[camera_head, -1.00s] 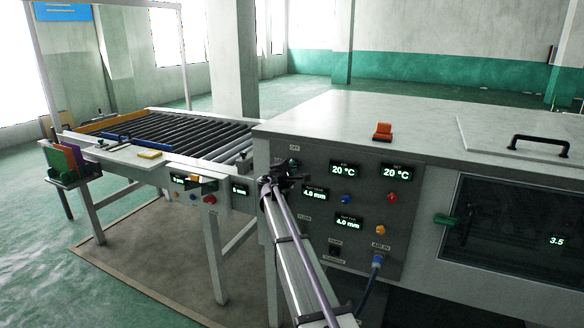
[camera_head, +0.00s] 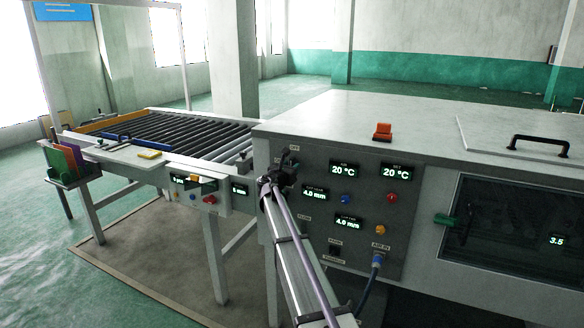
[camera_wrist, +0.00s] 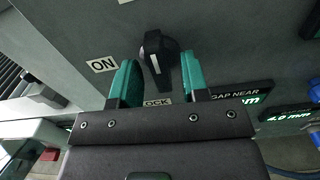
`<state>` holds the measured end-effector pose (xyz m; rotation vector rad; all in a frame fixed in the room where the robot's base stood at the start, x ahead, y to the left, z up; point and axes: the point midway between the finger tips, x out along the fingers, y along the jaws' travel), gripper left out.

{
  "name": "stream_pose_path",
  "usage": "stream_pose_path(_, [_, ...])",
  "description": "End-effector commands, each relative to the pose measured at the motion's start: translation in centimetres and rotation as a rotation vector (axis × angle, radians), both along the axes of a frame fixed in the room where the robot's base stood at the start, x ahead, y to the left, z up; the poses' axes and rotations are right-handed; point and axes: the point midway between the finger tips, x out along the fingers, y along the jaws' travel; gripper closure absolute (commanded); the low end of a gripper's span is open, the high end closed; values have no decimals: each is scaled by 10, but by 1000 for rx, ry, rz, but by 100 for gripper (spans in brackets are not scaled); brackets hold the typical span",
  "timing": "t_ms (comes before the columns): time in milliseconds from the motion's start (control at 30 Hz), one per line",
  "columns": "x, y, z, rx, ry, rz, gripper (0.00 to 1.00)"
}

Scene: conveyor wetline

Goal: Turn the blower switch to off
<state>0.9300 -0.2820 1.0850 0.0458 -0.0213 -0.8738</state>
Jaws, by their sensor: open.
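A black rotary switch (camera_wrist: 156,48) with a white line on its handle sits on the grey panel in the wrist view. Its white line points down in that picture. An ON label (camera_wrist: 103,64) is to its left, and a partly hidden label ending in "OCK" is below it. My gripper (camera_wrist: 158,64) is open, with one green finger on either side of the switch handle and a gap on both sides. In the head view my gripper (camera_head: 280,180) is at the panel's left side, below an OFF label (camera_head: 294,148), and largely hides the switch.
The panel (camera_head: 325,170) also carries lit displays, coloured buttons and a blue plug (camera_head: 377,262) with a hanging cable. A roller conveyor (camera_head: 165,135) with a smaller control box (camera_head: 200,190) stands to the left.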

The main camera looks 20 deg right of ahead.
Motion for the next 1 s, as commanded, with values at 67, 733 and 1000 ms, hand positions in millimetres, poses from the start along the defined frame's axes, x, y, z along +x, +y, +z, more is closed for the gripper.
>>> stream_pose_path(67, [0, 0, 0, 0, 0, 0, 58])
stream_pose_path(733, [-46, 54, 0, 1, -1, 0, 58])
stream_pose_path(1000, [-45, 54, 0, 1, -2, 0, 58])
